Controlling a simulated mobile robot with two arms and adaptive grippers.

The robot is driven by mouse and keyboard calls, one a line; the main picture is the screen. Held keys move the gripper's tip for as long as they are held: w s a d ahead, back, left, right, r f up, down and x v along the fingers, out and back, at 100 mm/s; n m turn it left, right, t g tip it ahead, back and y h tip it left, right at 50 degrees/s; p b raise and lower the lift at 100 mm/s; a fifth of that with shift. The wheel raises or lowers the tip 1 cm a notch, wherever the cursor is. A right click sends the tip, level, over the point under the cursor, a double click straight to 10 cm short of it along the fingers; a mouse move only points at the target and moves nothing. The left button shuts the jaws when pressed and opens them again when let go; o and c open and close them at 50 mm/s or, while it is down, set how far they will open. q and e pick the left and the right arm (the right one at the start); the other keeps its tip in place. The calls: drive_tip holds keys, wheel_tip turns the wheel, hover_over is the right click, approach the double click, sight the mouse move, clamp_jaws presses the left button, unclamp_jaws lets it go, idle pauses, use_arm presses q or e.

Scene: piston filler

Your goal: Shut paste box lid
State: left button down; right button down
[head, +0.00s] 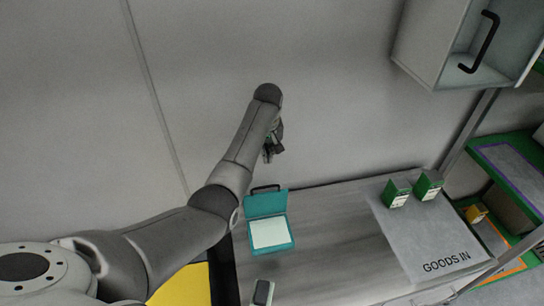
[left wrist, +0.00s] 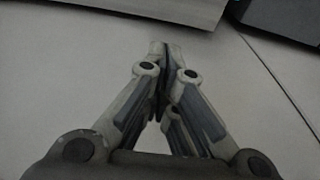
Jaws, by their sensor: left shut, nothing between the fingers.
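The teal paste box (head: 271,233) sits on the grey table in the head view. Its lid (head: 266,204) stands raised at the back, with a dark handle at its top edge. A pale sheet or filling shows inside the box. My left gripper (head: 268,155) is beyond the back edge of the table, above and behind the lid, and apart from it. In the left wrist view its fingers (left wrist: 165,50) are closed together with nothing between them. The box cannot be made out in the left wrist view. My right gripper is not in view.
Two green boxes (head: 397,193) stand on the grey GOODS IN mat (head: 433,245) at the right. A small dark-topped device (head: 262,292) is at the front edge. A cabinet (head: 455,45) with a black handle hangs at upper right. A green-edged shelf (head: 510,170) stands at far right.

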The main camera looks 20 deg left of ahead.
use_arm(q)
wheel_tip(320, 180, down, 8)
drive_tip(key=s+p, duration=0.1)
drive_tip(key=s+d+p, duration=0.1)
drive_tip(key=shift+s+d+r+p, duration=0.15)
drive_tip(key=shift+d+r+p, duration=0.15)
drive_tip(key=shift+r, duration=0.05)
idle(0.5)
